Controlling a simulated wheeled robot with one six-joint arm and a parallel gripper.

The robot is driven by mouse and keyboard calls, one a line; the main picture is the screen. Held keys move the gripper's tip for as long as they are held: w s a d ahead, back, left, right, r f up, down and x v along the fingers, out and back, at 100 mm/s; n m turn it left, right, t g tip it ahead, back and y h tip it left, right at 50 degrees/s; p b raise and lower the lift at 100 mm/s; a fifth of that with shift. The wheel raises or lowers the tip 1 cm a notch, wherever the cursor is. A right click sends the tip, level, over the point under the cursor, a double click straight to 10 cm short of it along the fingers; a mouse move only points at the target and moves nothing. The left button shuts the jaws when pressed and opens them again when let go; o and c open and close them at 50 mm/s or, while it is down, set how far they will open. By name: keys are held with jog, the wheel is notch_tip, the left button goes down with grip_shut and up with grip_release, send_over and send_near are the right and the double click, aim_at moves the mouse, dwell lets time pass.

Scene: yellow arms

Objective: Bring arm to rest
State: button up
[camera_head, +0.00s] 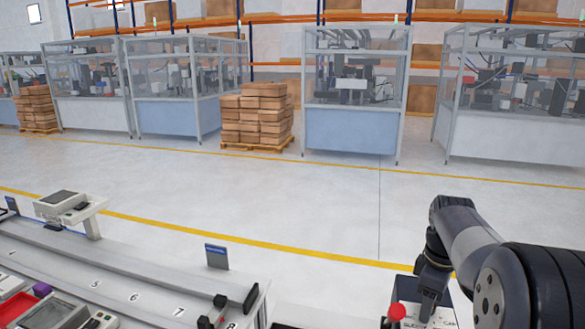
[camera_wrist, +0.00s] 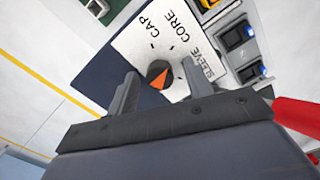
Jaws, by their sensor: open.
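My arm reaches in from the right in the head view, and my gripper (camera_head: 428,305) hangs low over a white panel (camera_head: 446,318). In the wrist view my gripper (camera_wrist: 161,80) is open, its two grey fingers apart. A dark round knob (camera_wrist: 153,68) with an orange pointer shows between the fingers. It sits on the white panel (camera_wrist: 140,42) lettered CAP, CORE and SLEEVE. Nothing is seen held in the fingers. I cannot tell how far the fingertips are from the knob.
A red ball-topped part (camera_head: 397,312) stands close left of my gripper. Dark switches (camera_wrist: 240,35) lie beside the panel. A numbered grey bench (camera_head: 120,285) carries a small device (camera_head: 70,205) at left. Open floor (camera_head: 330,205) lies behind, before caged machines (camera_head: 350,125) and stacked boxes (camera_head: 257,115).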

jog(key=m, duration=0.4)
jog(key=shift+r+m+b, duration=0.1)
jog(key=shift+m+b, duration=0.2)
jog(key=shift+m, duration=0.1)
jog(key=m+b, duration=0.1)
jog(key=m, duration=0.2)
jog(key=shift+m, duration=0.3)
jog(key=m+b, duration=0.2)
jog(key=m, duration=0.2)
jog(key=shift+m, duration=0.3)
jog(key=m+b, duration=0.2)
jog(key=m, duration=0.2)
jog(key=shift+b, duration=0.3)
jog(key=shift+r+m, duration=0.1)
jog(key=shift+m, duration=0.4)
jog(key=shift+r, duration=1.3)
